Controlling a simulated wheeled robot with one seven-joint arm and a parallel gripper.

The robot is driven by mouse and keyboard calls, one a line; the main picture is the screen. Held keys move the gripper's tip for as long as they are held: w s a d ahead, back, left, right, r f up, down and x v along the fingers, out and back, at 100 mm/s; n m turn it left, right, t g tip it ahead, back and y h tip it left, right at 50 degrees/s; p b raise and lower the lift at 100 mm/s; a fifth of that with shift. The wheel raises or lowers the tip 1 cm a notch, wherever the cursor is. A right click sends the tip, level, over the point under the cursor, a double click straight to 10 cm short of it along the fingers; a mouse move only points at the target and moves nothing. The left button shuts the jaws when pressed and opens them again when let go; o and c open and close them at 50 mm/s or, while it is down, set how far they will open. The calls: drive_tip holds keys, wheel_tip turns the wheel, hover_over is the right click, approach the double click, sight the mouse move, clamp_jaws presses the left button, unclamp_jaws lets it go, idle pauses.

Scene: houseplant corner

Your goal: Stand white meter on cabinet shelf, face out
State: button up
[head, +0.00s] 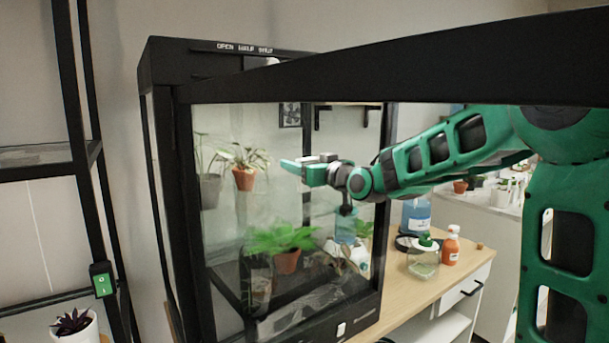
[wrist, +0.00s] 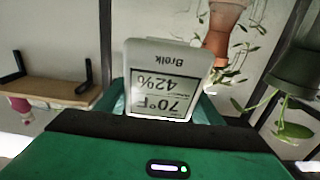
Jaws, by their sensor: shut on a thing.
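The white meter (wrist: 165,75) fills the middle of the wrist view. Its face is towards that camera and reads "Brolk", 42% and 70°F, upside down in the picture. My gripper (wrist: 160,108) is shut on it, with teal fingers partly hidden behind the meter. In the head view my gripper (head: 304,168) is held level at mid-height in the black-framed glass cabinet (head: 183,215), seen through glass. The meter is hard to make out there. I cannot clearly see a bare shelf surface under it.
Potted plants (head: 243,178) are left of my gripper; a fern (head: 283,240) is below it. A black bar (head: 400,62) crosses above my arm. A wooden bench (head: 425,290) on the right holds a jar (head: 423,262) and an orange bottle (head: 451,246).

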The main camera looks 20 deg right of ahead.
wheel_tip(320, 180, down, 2)
drive_tip(key=shift+f, duration=0.1)
drive_tip(key=o, duration=1.1)
drive_tip(key=shift+o, duration=0.2)
drive_tip(key=v, duration=1.2)
